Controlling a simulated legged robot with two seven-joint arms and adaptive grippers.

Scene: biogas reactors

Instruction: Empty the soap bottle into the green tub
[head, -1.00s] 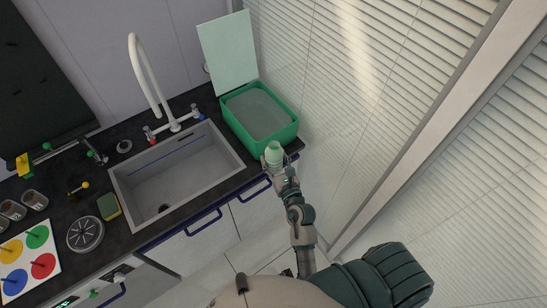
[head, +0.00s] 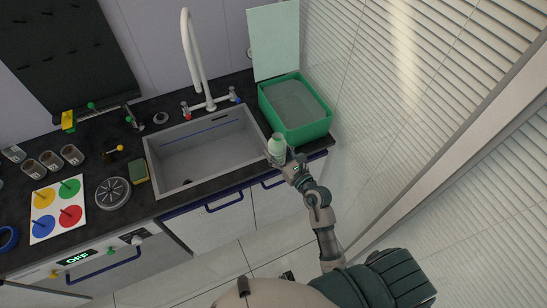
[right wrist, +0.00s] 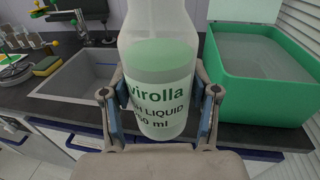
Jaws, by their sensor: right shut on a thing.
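The soap bottle (right wrist: 160,75) is clear with pale green liquid and a label reading "virolla ... The head view shows the bottle (head: 277,145) and my right gripper (head: 280,160) in front of the counter edge, just left of the green tub's near corner. The green tub (head: 305,133) stands on the counter right of the sink, its pale lid raised behind it. It holds greyish liquid and also shows in the right wrist view (right wrist: 262,95). My left gripper is not in view.
The sink (head: 205,160) with a white faucet (head: 192,50) is left of the tub. A slatted glass wall (head: 400,90) bounds the right side.

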